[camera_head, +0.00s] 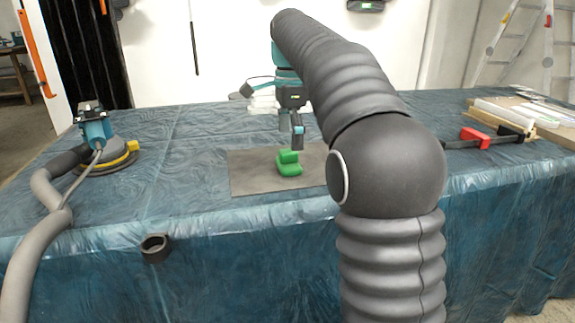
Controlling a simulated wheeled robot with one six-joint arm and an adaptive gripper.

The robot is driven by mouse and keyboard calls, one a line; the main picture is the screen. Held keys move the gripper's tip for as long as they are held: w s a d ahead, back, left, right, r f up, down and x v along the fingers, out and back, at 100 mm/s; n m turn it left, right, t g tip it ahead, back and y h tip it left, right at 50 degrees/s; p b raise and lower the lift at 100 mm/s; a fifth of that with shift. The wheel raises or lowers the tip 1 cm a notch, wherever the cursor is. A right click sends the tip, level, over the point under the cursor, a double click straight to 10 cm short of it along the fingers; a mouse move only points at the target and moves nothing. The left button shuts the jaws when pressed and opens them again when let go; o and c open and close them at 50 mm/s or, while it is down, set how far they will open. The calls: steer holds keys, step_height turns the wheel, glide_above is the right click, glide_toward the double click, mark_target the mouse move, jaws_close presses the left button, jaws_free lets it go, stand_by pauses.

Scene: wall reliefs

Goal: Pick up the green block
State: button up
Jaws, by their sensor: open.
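The green block (289,168) rests on a flat grey mat (248,178) on the covered table. It looks like a stepped shape, with a smaller upper part on a wider lower part. My gripper (298,148) points down just above and slightly right of the block in the picture. It is open and holds nothing. Whether a fingertip touches the block cannot be told. My dark arm hides the right part of the mat.
A sander (103,155) with a grey hose stands at the left. A red and black clamp (475,138) lies at the right near stacked boards (503,118). A dark ring (155,247) is at the front edge.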

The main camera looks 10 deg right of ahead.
mark_target(288, 150)
steer(key=shift+w+a+f+b, duration=0.1)
steer(key=shift+f+b, duration=0.2)
steer(key=shift+f, duration=1.2)
steer(key=shift+w+a+f+b, duration=0.1)
steer(key=shift+f+b, duration=0.2)
steer(key=shift+f, duration=1.15)
steer(key=c, duration=1)
